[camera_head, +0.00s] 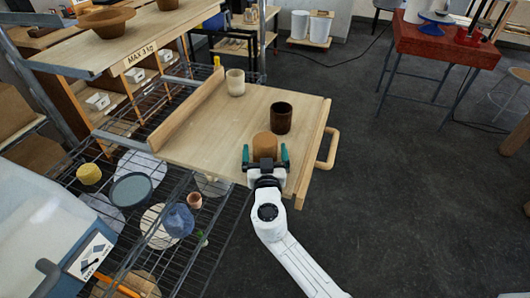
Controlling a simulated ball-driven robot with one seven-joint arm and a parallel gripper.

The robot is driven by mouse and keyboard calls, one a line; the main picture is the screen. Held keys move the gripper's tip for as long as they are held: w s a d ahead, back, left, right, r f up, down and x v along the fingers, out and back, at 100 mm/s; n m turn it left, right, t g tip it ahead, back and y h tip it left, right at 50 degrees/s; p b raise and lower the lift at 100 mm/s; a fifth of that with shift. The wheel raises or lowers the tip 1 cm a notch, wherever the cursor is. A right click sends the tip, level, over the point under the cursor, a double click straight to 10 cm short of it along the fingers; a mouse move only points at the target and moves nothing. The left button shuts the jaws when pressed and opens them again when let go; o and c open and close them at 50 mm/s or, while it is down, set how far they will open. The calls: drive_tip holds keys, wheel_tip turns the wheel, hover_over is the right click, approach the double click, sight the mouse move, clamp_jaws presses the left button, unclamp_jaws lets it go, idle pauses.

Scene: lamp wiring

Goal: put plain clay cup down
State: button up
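A plain tan clay cup (264,144) is upright at the front right part of a light wooden board (200,145). My gripper (265,157) is right at this cup, with one teal finger on each side of it. The cup's near lower side is partly hidden by my gripper. I cannot tell whether the fingers press on the cup or stand slightly apart from it, or whether its base touches the board.
A dark brown cup (281,118) stands just behind and right of the clay cup. A cream cup (235,82) stands farther back. The board has a raised left edge and a handle (328,148) at right. A wire rack (165,190) with pottery is below. The board's middle is clear.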

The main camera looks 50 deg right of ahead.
drive_tip(key=shift+r, duration=0.25)
drive_tip(key=b+v, duration=0.3)
drive_tip(key=v, duration=0.9)
drive_tip(key=shift+f, duration=0.15)
drive_tip(key=shift+s, duration=0.1)
